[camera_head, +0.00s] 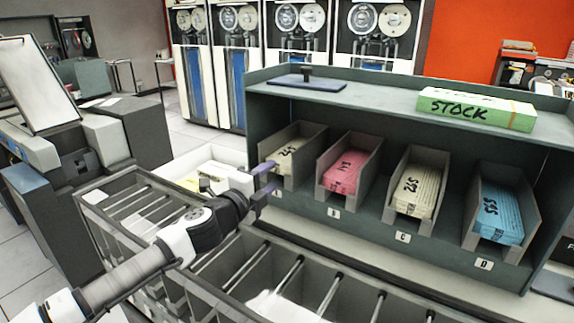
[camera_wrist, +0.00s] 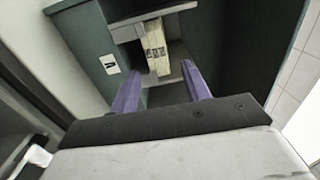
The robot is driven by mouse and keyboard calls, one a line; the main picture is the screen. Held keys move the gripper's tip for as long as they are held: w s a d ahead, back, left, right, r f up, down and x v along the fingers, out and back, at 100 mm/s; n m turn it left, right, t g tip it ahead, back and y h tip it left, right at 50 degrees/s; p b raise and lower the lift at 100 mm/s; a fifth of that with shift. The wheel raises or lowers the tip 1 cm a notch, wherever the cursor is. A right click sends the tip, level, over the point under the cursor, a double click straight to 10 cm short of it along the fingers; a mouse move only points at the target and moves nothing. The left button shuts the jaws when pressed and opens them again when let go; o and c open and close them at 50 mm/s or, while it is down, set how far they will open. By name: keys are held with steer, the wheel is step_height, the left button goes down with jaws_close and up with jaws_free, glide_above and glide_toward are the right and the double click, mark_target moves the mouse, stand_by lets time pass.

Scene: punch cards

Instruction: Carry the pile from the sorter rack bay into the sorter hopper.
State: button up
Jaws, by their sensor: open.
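My gripper (camera_head: 266,182) is open with purple fingers, just in front of bay A, the leftmost bay of the rack. A cream card pile (camera_head: 288,152) with dark markings lies in that bay. In the wrist view the pile (camera_wrist: 157,57) shows beyond and between the open fingertips of my gripper (camera_wrist: 160,82), apart from them. Bay B holds a pink pile (camera_head: 344,174), bay C a cream pile (camera_head: 417,188) and bay D a blue pile (camera_head: 498,212). The sorter (camera_head: 110,128) stands at the left; I cannot tell which part is its hopper.
A green STOCK box (camera_head: 478,108) and a dark flat plate with a knob (camera_head: 306,81) are on the rack's top shelf (camera_head: 385,98). Open pockets with metal rods (camera_head: 285,272) run below my arm. Tape cabinets (camera_head: 240,65) stand behind.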

mark_target(287, 160)
steer(key=shift+x, duration=4.4)
steer(key=shift+c, duration=0.4)
steer(key=shift+r+p, duration=0.8)
steer(key=shift+p, duration=0.1)
steer(key=shift+s+a+r+p, duration=0.1)
steer(key=shift+r+p, duration=0.2)
steer(key=shift+p, duration=0.05)
steer(key=v, duration=0.7)
